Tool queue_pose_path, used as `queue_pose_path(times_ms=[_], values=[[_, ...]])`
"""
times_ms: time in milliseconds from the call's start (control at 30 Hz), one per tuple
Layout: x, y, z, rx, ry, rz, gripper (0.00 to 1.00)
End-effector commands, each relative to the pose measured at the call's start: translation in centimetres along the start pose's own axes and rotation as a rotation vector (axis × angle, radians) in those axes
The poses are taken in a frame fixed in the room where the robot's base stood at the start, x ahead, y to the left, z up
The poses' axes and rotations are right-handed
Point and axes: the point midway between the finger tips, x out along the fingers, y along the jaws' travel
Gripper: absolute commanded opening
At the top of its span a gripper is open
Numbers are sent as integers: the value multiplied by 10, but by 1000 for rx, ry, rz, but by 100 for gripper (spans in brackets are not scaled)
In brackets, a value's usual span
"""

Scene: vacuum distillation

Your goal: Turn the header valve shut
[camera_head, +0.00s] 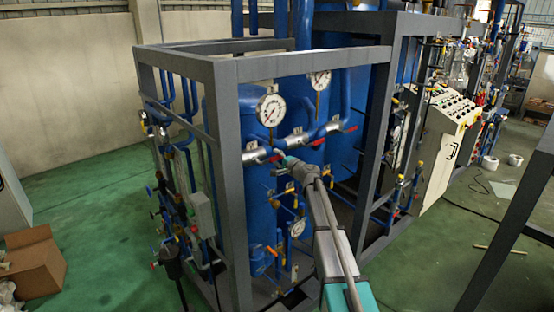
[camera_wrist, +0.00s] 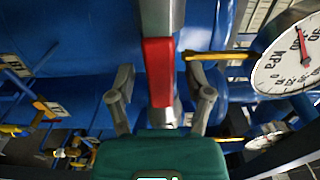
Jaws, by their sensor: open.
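A red valve handle (camera_wrist: 158,70) extends from a silver valve body (camera_wrist: 160,18) in the wrist view. My gripper (camera_wrist: 158,88) is open, with one finger on each side of the handle; a gap shows on both sides. In the head view my gripper (camera_head: 285,161) is at the left end of a row of silver valves on a blue header pipe, beside the leftmost valve (camera_head: 253,155) and its red handle (camera_head: 276,157). The gripper partly covers that handle. Any light contact is too small to tell.
A grey steel frame (camera_head: 228,150) surrounds the blue tanks. A white pressure gauge (camera_head: 271,110) hangs just above the valve and shows close by in the wrist view (camera_wrist: 290,55). Two more red-handled valves (camera_head: 297,137) sit to the right. A yellow rod (camera_wrist: 215,55) is beside the handle.

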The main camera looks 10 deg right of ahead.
Motion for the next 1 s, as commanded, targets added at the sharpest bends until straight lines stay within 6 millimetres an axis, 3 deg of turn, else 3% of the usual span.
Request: queue_pose_path(times_ms=[67, 433, 1000], values=[[0, 0, 0, 0, 0, 0, 66], [0, 0, 0, 0, 0, 0, 0], [-6, 3, -10, 24, 12, 0, 0]])
